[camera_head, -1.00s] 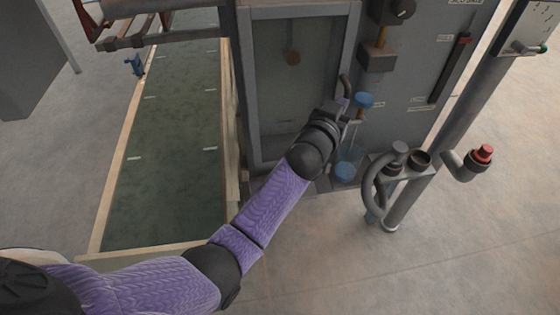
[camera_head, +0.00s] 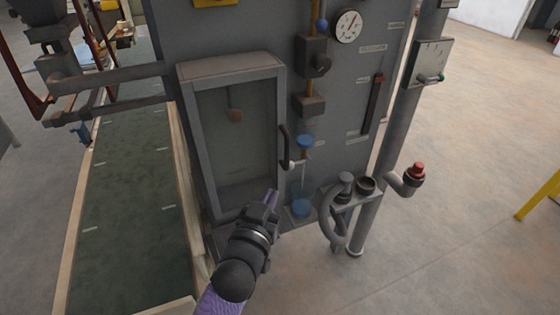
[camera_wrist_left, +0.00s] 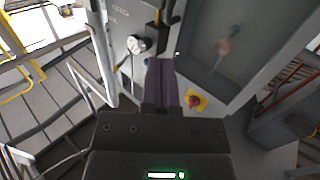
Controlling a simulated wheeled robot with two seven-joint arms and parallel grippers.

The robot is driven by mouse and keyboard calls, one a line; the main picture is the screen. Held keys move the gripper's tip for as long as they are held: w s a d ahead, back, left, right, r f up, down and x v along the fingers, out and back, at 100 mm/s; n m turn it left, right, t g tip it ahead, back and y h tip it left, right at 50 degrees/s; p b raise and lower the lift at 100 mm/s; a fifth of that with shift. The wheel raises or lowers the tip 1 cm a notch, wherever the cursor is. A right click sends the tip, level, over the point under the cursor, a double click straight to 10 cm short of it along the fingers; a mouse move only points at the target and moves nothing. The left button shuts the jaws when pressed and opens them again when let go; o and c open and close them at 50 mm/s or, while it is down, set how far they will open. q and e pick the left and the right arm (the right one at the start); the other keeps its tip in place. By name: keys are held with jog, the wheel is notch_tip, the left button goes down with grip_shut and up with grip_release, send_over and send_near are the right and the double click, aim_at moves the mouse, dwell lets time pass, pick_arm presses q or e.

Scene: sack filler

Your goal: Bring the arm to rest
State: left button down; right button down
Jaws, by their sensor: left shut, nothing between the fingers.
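My left gripper (camera_head: 272,197) is in front of the grey machine (camera_head: 350,70), just below the lower right corner of its glazed door (camera_head: 232,140). Its two purple fingers are together with nothing between them; they also show in the left wrist view (camera_wrist_left: 161,68). The gripper looks apart from the door's dark curved handle (camera_head: 284,147), and the door looks shut. My left arm comes in from the bottom of the head view. My right gripper is not in view.
A green conveyor bed (camera_head: 120,200) runs at left.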

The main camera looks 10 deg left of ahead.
pick_arm(q)
jog(key=s+a+f+g+y+b, duration=0.15)
jog(key=s+f+g, duration=0.4)
jog(key=f, duration=0.85)
jog(key=s+a+f+g, duration=0.25)
jog(key=s+f, duration=0.55)
jog(key=f, duration=0.6)
jog(key=s+a+f+g, duration=0.2)
jog(key=s+f+g, duration=0.1)
jog(key=s, duration=0.6)
jog(key=s+a+f+g+y+b, duration=0.1)
jog(key=s+a+f+g, duration=0.1)
jog(key=s+f, duration=0.3)
jog(key=s+a+f+g, duration=0.2)
jog(key=s+f+g, duration=0.2)
jog(key=s, duration=0.9)
jog(key=shift+s+a+f+m+y+b, duration=0.3)
jog(key=shift+s+f+y+b, duration=0.05)
jog(key=shift+f, duration=0.25)
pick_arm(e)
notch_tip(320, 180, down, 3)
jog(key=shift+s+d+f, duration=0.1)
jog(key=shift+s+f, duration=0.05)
pick_arm(q)
jog(key=shift+w, duration=0.1)
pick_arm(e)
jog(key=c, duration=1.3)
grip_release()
